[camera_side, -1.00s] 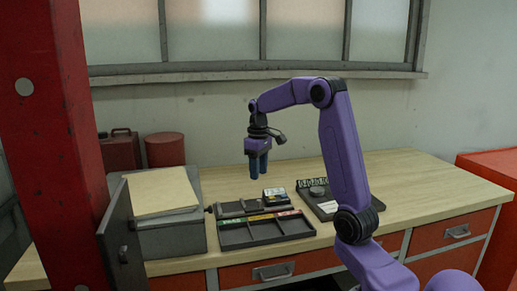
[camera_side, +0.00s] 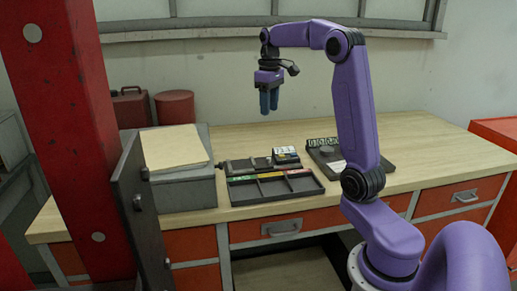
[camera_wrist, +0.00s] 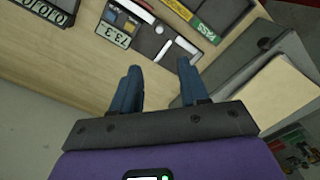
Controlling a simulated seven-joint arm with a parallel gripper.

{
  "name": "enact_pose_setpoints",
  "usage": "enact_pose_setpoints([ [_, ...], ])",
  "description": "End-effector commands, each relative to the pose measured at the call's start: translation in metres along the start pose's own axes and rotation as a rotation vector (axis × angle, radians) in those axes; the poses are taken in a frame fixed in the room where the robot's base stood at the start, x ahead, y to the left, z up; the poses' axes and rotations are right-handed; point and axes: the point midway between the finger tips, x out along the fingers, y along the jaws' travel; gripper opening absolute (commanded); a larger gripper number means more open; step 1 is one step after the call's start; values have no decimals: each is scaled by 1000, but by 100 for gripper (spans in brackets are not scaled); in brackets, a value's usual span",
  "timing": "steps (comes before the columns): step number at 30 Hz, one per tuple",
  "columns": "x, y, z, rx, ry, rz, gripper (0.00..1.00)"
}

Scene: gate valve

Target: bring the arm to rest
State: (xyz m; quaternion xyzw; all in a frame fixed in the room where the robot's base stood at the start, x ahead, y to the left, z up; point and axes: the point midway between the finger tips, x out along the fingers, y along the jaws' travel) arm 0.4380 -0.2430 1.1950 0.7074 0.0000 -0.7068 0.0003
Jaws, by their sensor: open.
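My purple arm stands bent over the wooden bench. My gripper (camera_side: 269,103) hangs with its blue fingers pointing down, well above the bench, behind and above the dark tray. In the wrist view the two blue fingers of my gripper (camera_wrist: 159,76) are apart with nothing between them. Bench top shows below the gap. My gripper touches nothing in either view.
A dark compartment tray (camera_side: 275,197) with coloured labels lies on the bench (camera_side: 440,160). Behind it is a holder with a digit block (camera_side: 286,155). A dark plate (camera_side: 375,170) lies right. A grey box with paper (camera_side: 175,148) stands left, near a red post (camera_side: 70,120).

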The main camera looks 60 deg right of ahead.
Motion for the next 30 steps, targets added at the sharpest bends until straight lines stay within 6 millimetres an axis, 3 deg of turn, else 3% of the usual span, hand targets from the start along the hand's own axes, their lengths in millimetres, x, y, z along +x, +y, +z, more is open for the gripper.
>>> enact_pose_setpoints([
  [5,2,-14,-2,-28,-1,-1,44],
  [8,6,-42,-3,-86,1,0,44],
  [14,20,-120,7,-248,5,0,44],
  [21,40,-203,46,-445,11,-1,44],
  [30,69,-274,125,-692,18,-5,44],
])
